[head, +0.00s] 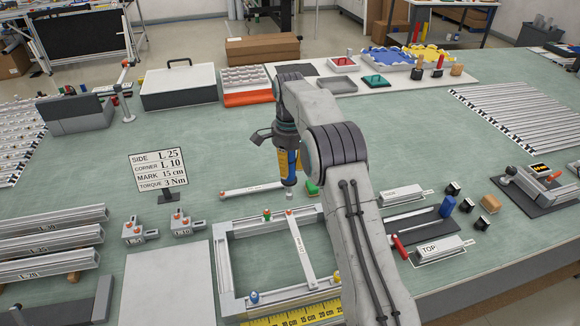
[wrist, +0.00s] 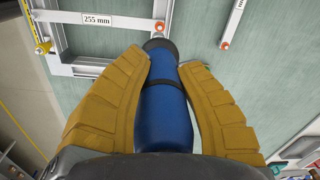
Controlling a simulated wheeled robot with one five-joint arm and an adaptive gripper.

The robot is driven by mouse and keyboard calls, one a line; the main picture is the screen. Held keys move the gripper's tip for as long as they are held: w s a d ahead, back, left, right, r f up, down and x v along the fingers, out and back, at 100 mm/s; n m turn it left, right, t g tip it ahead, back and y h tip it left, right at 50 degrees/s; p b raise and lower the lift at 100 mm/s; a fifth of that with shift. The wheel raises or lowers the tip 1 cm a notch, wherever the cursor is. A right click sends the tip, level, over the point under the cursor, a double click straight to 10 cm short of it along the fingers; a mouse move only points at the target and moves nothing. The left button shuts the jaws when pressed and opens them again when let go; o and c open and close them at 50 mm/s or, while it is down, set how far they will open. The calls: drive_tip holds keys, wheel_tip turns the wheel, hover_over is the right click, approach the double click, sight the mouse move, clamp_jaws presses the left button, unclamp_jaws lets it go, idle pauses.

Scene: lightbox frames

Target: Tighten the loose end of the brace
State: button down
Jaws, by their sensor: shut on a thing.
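My gripper (head: 288,163) is shut on a blue cylindrical driver with a dark band (wrist: 166,110); the yellow finger pads clasp it on both sides in the wrist view. In the head view its tip hangs above the mat beyond the frame's far side. The brace (head: 301,246) is a pale flat bar lying across the silver frame (head: 231,262). It also shows in the wrist view (wrist: 125,22), labelled 255 mm, with an orange-red screw (wrist: 159,26) at its far end. The dark driver head is near that end; contact cannot be told.
A sign (head: 158,170) reads torque 3 Nm. A yellow ruler (head: 293,316) lies along the near frame side. Silver profiles (head: 48,238) are stacked left. Mat between sign and frame is partly clear.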

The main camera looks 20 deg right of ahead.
drive_tip(key=shift+a+m, duration=0.15)
drive_tip(key=shift+m, duration=0.15)
drive_tip(key=shift+w+m, duration=0.15)
drive_tip(key=shift+m, duration=1.35)
drive_tip(key=shift+r, duration=0.1)
drive_tip(key=shift+f, duration=0.2)
drive_tip(key=b, duration=0.3)
hover_over(289, 193)
drive_tip(key=shift+w+f, duration=0.2)
drive_tip(key=shift+f, duration=0.95)
drive_tip(key=shift+w+f, duration=0.2)
drive_tip(key=shift+f, duration=2)
drive_tip(key=shift+s+f+b, duration=0.15)
drive_tip(key=shift+f+b, duration=0.2)
idle(0.9)
drive_tip(key=shift+r, duration=0.15)
